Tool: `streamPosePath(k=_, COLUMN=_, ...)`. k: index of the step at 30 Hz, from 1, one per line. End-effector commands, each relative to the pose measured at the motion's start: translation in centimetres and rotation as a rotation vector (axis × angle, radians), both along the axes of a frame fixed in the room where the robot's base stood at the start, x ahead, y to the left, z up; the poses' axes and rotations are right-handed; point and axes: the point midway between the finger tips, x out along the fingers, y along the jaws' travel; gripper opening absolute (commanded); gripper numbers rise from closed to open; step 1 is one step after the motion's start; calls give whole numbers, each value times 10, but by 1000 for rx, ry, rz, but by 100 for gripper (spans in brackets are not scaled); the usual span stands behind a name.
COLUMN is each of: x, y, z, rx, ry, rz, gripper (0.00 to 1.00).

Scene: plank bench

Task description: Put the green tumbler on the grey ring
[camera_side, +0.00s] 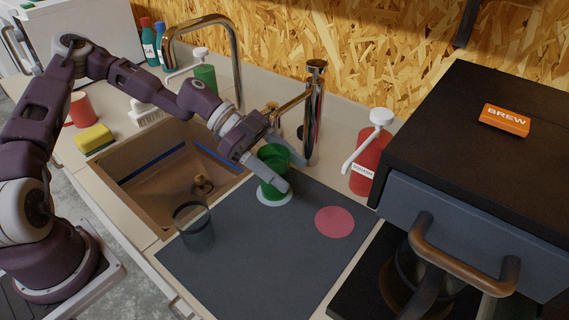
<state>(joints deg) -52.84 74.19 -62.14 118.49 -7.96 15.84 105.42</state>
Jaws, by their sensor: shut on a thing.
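The green tumbler (272,159) is upright at the back of the dark grey mat (255,258). My gripper (292,174) is shut on it, one finger crossing its near side and the other on its far side. The tumbler's base overlaps a pale grey round marking (276,203), whose front edge shows below it. This looks like the grey ring, but its middle is hidden by the tumbler. I cannot tell whether the base touches it or hangs just above.
A smoky clear glass (194,230) stands at the mat's left edge, and a pink disc (335,222) lies to the right. The sink (165,185) and taps are behind left. The mat's front is clear.

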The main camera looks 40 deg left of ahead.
Motion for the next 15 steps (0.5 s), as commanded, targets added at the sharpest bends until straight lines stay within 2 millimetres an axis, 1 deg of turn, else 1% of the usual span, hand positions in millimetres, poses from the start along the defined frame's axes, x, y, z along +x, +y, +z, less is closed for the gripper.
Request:
streamPosePath(k=5, x=0, y=0, z=-3, rx=-1, ry=1, rz=0, gripper=16)
streamPosePath(k=6, x=0, y=0, z=-3, rx=0, ry=0, rz=0, gripper=64)
streamPosePath(k=8, x=0, y=0, z=-3, rx=0, ry=0, rz=-1, gripper=76)
streamPosePath(k=9, x=0, y=0, z=-3, rx=0, ry=0, rz=-1, gripper=80)
streamPosePath(k=15, x=0, y=0, z=-2, rx=0, ry=0, rz=-1, gripper=80)
